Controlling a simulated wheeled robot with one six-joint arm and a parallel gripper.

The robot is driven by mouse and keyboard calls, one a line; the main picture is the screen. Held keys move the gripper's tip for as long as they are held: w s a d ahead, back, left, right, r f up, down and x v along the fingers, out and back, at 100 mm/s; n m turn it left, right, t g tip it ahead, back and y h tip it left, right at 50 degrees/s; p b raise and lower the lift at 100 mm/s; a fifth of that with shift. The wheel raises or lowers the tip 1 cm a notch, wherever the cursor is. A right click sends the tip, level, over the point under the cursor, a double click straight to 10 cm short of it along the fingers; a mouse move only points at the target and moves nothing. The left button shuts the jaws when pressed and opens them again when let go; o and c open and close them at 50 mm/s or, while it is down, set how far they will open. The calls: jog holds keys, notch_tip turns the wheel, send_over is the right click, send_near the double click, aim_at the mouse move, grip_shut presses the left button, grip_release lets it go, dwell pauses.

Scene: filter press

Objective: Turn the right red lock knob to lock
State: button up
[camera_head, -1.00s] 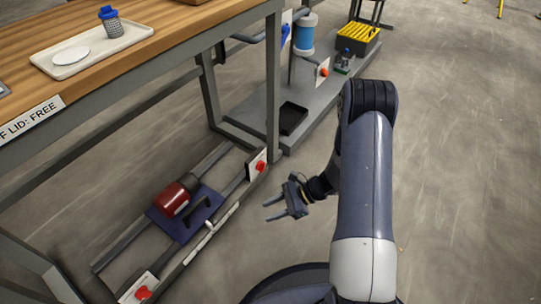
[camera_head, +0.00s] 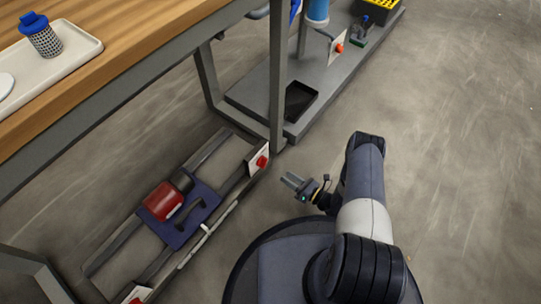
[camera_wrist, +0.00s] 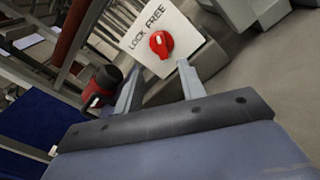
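The right red lock knob (camera_head: 262,161) sits on a white plate (camera_head: 253,157) at the right end of the low rail frame. In the wrist view the red knob (camera_wrist: 161,44) is close ahead, and its plate reads LOCK at left and FREE at upper right. A pale mark shows on the knob; I cannot tell exactly which label it points to. My gripper (camera_head: 288,180) is to the right of the knob, apart from it. In the wrist view its two fingers (camera_wrist: 158,85) are spread, with nothing between them.
A blue carriage (camera_head: 177,229) with a red motor (camera_head: 163,202) sits on the rails. Another red knob (camera_head: 136,298) is at the frame's near left end. A grey table leg (camera_head: 277,90) stands just behind the right knob. Open floor lies right.

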aim_at(266, 164)
jog(key=b+x, duration=0.2)
jog(key=x, duration=0.8)
jog(key=shift+w+a+b, duration=0.25)
jog(key=shift+a+b, duration=0.05)
jog(key=shift+c, duration=0.5)
grip_shut()
